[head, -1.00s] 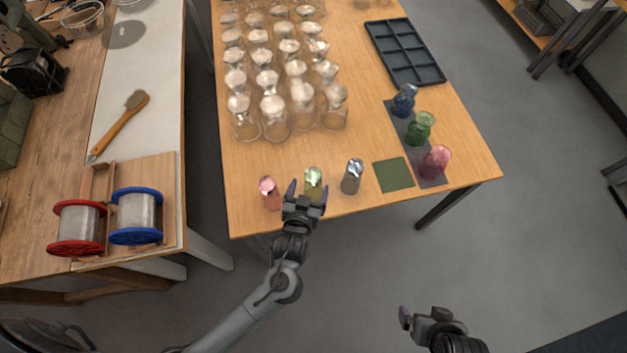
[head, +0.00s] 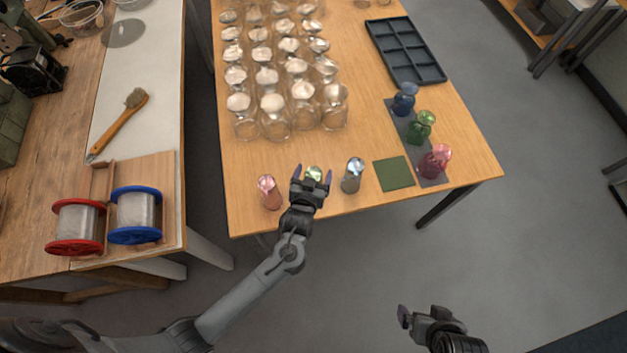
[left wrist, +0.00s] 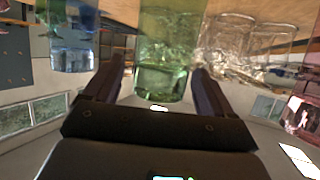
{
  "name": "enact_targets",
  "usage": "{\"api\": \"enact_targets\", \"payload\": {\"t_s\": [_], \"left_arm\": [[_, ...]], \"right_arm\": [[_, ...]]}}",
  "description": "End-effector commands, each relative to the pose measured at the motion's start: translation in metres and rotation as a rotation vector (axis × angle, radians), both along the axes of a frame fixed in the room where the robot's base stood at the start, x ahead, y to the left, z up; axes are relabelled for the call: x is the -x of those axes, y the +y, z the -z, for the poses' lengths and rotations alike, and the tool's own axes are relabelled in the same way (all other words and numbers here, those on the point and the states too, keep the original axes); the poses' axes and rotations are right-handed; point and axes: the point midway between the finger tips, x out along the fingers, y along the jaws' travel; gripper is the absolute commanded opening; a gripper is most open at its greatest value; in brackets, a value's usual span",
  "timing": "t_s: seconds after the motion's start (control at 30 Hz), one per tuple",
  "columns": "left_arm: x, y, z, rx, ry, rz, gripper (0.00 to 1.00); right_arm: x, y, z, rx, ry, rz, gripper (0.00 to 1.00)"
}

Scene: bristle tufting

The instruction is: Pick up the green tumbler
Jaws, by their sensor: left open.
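The green tumbler (head: 314,173) stands near the front edge of the wooden table, between a pink tumbler (head: 269,192) on the left and a grey-blue tumbler (head: 352,175) on the right. My left gripper (head: 311,174) is open and hides most of the green tumbler in the head view. In the left wrist view the clear green tumbler (left wrist: 164,55) is large between the two open fingers (left wrist: 160,82), with a gap showing on the side of each finger. My right gripper (head: 420,318) hangs off the table at the lower right; its finger spacing is unclear.
A green square mat (head: 394,173) lies right of the tumblers. Blue, green and pink glass vessels (head: 421,128) stand on a grey strip at the right. Several clear jars (head: 272,112) fill the back left. A dark compartment tray (head: 431,74) lies at the back right.

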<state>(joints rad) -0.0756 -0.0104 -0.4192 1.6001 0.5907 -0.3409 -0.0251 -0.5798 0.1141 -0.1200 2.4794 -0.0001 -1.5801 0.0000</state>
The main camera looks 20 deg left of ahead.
Motion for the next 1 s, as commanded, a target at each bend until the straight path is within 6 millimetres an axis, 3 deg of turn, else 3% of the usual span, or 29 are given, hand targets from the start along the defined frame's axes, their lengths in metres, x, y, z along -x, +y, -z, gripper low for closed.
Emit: {"api": "enact_targets", "payload": {"t_s": [0.07, 0.5, 1.0], "left_arm": [[0.000, 0.000, 0.000, 0.000, 0.000, 0.000, 0.82], [0.000, 0.000, -0.001, 0.000, -0.002, 0.000, 0.16], [0.000, -0.001, -0.012, 0.000, -0.002, 0.001, 0.16]], "right_arm": [[0.000, 0.000, 0.000, 0.001, 0.000, -0.001, 1.00], [0.000, -0.002, 0.000, 0.011, -0.001, -0.007, 1.00], [0.000, -0.001, -0.012, 0.004, -0.001, -0.003, 1.00]]}}
